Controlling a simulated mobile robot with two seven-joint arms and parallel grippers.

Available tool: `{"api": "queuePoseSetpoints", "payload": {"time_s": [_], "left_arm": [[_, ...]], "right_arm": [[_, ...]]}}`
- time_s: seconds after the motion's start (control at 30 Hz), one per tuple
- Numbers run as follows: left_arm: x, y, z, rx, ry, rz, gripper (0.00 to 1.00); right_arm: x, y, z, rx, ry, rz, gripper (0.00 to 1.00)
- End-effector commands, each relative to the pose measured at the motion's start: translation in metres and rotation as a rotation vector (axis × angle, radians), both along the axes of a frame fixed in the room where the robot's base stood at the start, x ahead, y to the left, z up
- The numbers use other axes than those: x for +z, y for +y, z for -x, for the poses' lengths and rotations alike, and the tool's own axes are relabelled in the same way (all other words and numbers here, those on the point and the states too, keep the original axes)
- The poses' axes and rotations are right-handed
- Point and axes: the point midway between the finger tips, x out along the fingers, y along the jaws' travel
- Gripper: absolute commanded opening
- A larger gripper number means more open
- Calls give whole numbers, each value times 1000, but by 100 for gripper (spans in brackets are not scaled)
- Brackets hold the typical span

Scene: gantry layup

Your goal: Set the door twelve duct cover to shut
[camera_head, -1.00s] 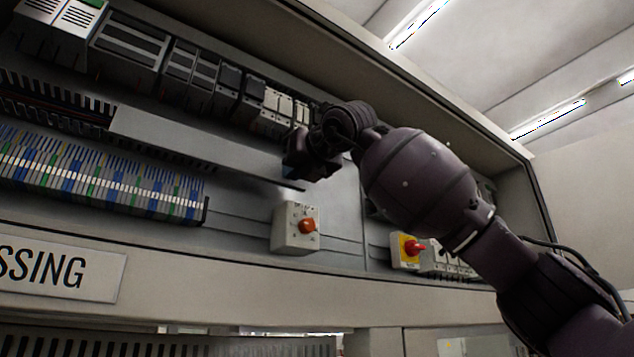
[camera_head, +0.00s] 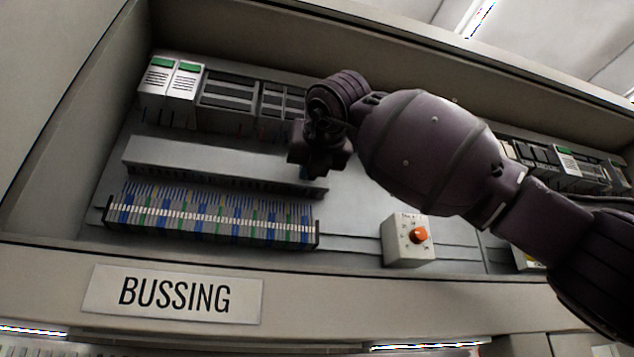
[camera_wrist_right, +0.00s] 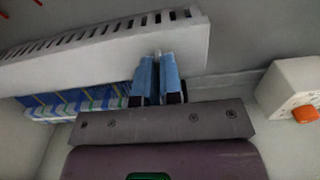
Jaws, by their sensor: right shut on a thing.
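The duct cover (camera_head: 205,161) is a long plain grey strip. It lies along the wiring duct, above a row of blue, white and green terminals, and its right end is near my right gripper. No open slotted duct shows beyond its left end in the head view. My right gripper (camera_head: 318,172) is at the right end of the cover, its fingers mostly hidden by the wrist. In the right wrist view the blue fingers (camera_wrist_right: 158,82) are shut at the edge of the pale cover (camera_wrist_right: 95,58), with duct slots along its upper side. My left gripper is out of view.
A switch box (camera_head: 400,243) with an orange knob stands right of the terminal row (camera_head: 210,218). Grey modules (camera_head: 228,97) line the rail above the cover. A BUSSING label (camera_head: 175,294) is on the cabinet's front rim. The left cabinet wall is near the cover's left end.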

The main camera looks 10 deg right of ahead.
Motion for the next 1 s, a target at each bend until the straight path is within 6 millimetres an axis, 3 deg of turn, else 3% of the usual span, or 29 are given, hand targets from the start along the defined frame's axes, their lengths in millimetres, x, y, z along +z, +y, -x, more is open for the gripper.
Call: {"api": "queuePoseSetpoints", "payload": {"time_s": [0.17, 0.2, 0.37, 0.73, 1.0], "left_arm": [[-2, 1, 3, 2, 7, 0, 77], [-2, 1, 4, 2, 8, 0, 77], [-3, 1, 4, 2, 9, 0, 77], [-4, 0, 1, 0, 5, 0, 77], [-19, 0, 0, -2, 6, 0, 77]], "right_arm": [[0, 3, 1, 6, -2, 1, 0], [0, 3, 1, 7, -2, 1, 9], [0, 2, 1, 5, -2, 1, 32], [0, 0, 6, 3, -2, 0, 32], [-2, -6, 46, 5, -4, -1, 32]]}}
